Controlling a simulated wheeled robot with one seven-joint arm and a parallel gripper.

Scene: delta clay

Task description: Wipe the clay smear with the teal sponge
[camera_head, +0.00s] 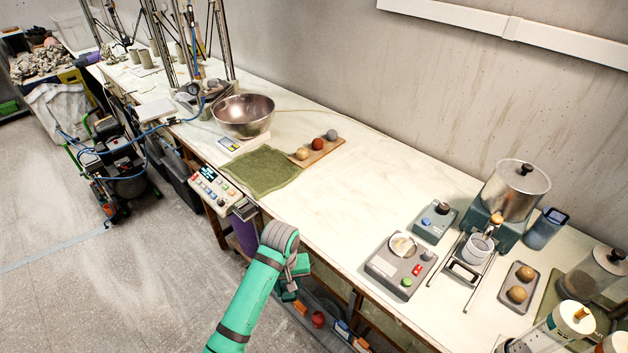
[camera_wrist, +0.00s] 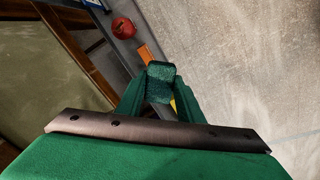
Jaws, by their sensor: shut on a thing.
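My gripper (camera_wrist: 160,98) is shut on a small dark teal block, the teal sponge (camera_wrist: 160,72), which sits between the two green fingers in the wrist view. In the head view my gripper (camera_head: 290,285) hangs at the end of my teal arm, in front of the workbench's near edge, and the sponge is too small and overlapped to make out clearly. The white workbench top (camera_head: 350,190) shows faint pale marks. I cannot pick out the clay smear with certainty in either view.
The middle of the top is clear. Below the edge, a red item (camera_wrist: 123,28) lies on a shelf.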

